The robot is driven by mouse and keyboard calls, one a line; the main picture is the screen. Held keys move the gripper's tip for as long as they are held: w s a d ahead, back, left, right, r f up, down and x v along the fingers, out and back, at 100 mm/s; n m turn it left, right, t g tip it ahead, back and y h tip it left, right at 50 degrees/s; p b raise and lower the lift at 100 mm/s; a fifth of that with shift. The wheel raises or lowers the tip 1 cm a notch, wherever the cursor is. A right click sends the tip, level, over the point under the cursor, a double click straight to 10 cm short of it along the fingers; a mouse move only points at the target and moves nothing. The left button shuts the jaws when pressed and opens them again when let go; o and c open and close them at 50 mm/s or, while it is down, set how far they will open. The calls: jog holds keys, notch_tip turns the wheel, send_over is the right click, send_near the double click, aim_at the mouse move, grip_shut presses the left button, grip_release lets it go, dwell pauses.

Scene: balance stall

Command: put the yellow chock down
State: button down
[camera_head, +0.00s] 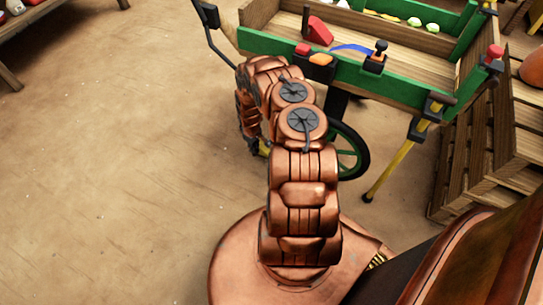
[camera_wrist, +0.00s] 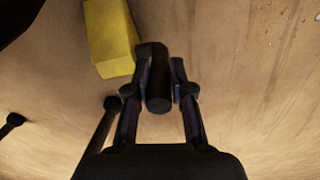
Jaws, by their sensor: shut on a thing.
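The yellow chock (camera_wrist: 112,38) is a plain yellow block at the upper left of the wrist view, over the brown floor. A dark round grip (camera_wrist: 159,85) beside it lies between the fingers of my gripper (camera_wrist: 160,92), which is shut on it. The grip appears to belong to the chock, though their join is hard to make out. I cannot tell whether the chock touches the floor. In the head view my arm hides the gripper; a small yellow patch shows below the arm's far end.
A green-edged wooden cart (camera_head: 400,84) with a spoked green wheel (camera_head: 347,150) stands just beyond my arm. Its yellow leg (camera_head: 400,161) reaches the floor at right. Wooden crates (camera_head: 480,165) stand farther right. The floor (camera_head: 110,150) at left is clear.

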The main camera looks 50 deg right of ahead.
jog(key=s+d+f, duration=0.1)
jog(key=s+d, duration=0.1)
jog(key=s, duration=0.6)
jog(key=shift+s+d+f+b, duration=0.2)
jog(key=shift+d+b, duration=0.1)
jog(key=shift+b, duration=0.1)
jog(key=shift+f, duration=0.15)
dwell(0.3)
jog(key=c, duration=1)
grip_release()
